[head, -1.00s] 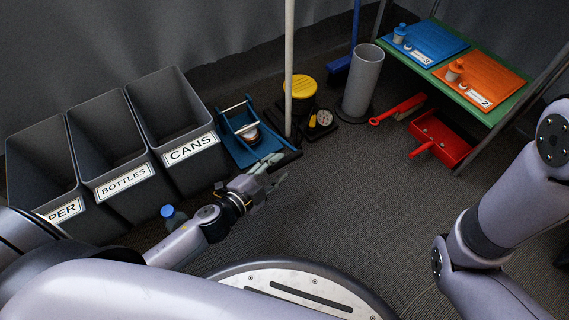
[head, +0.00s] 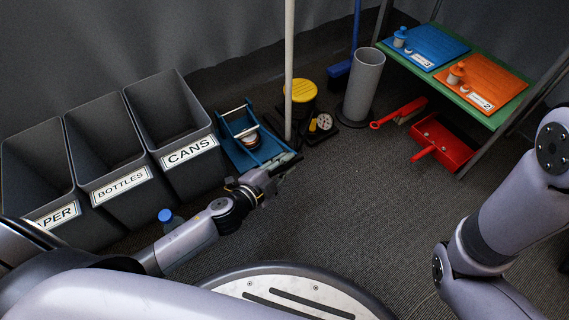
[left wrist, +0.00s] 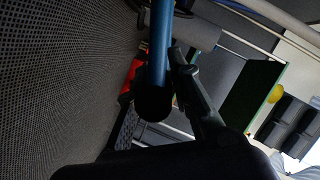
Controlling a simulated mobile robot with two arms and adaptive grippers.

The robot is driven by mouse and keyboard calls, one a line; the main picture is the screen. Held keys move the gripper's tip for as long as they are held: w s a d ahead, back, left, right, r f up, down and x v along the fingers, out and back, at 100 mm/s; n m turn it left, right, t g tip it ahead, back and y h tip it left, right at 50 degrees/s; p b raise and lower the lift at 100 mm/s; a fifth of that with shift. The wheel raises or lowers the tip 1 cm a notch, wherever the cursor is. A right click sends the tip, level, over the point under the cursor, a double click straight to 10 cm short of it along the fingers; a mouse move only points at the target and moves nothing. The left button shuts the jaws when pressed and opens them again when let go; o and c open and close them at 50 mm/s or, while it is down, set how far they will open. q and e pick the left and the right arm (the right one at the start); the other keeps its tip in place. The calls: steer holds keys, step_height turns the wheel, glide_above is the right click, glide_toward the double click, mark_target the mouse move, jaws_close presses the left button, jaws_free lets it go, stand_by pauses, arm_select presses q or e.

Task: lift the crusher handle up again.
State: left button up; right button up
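The can crusher (head: 233,150) is a blue frame on the floor beside the CANS bin, with a round pale can-like piece inside it. Its handle (head: 284,161) is low, reaching out to the right toward my left gripper. In the left wrist view the handle shows as a blue bar (left wrist: 161,45) with a black end grip (left wrist: 152,103). My left gripper (head: 284,172) is at the handle's end. A dark finger (left wrist: 198,92) lies close beside the bar; the other finger is not clearly seen, and I cannot tell whether they touch or grip it. My right gripper is out of view.
The PAPER, BOTTLES and CANS bins (head: 180,115) stand at left. A blue-capped bottle (head: 166,216) is beneath my left arm. A pale pole (head: 289,65) and a yellow-topped device (head: 301,91) stand just beyond the crusher. Floor at centre right is clear.

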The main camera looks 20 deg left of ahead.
arm_select(q)
jaws_close()
stand_by(0.4)
